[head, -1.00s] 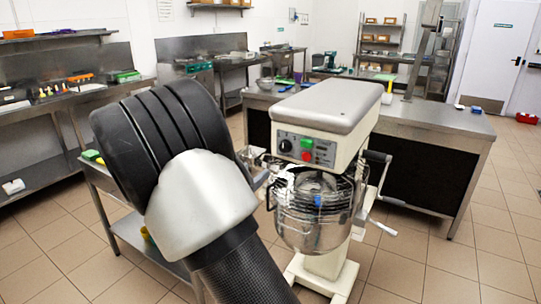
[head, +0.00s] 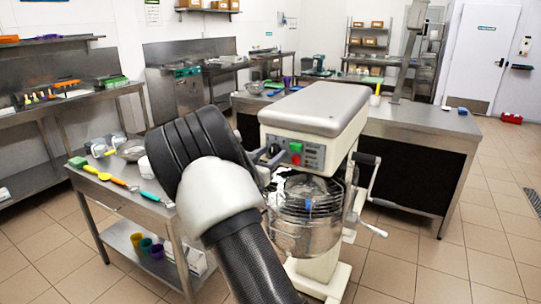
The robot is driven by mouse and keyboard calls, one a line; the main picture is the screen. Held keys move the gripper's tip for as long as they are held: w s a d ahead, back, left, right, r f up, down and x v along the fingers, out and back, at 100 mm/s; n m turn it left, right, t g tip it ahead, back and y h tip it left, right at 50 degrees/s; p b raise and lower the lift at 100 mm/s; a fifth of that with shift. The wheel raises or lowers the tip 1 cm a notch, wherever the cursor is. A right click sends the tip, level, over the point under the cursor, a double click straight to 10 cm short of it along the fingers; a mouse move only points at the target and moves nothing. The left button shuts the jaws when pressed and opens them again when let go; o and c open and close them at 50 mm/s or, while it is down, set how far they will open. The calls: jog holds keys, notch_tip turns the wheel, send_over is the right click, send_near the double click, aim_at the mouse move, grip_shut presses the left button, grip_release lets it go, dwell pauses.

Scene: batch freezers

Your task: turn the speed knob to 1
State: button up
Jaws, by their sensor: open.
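A cream planetary mixer (head: 318,109) stands in the middle of the head view, with a wire guard and a steel bowl (head: 300,236) below its head. Its front panel (head: 313,153) carries a green button (head: 296,147) and a red button (head: 296,160). The speed knob at the panel's left is not clearly visible; dark gripper parts cover that area. My gripper (head: 268,155) is open, mostly hidden behind my wrist, and close to the left of the panel. I cannot tell whether the fingers touch the knob.
A steel side table (head: 122,199) with utensils and a bowl stands at left, colored cups (head: 151,246) on its lower shelf. A long steel counter (head: 425,125) runs behind the mixer. A crank handle (head: 372,230) sticks out at the mixer's right.

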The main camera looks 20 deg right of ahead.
jog(key=shift+d, duration=0.1)
jog(key=c, duration=0.9)
jog(key=shift+r+n+p, duration=0.1)
jog(key=shift+n+p, duration=0.2)
jog(key=shift+p, duration=0.2)
jog(key=shift+n+p, duration=0.3)
jog(key=n+p, duration=0.3)
jog(key=shift+r, duration=0.1)
jog(key=shift+n+p, duration=1.65)
jog(key=shift+n, duration=0.65)
jog(key=shift+f, duration=0.2)
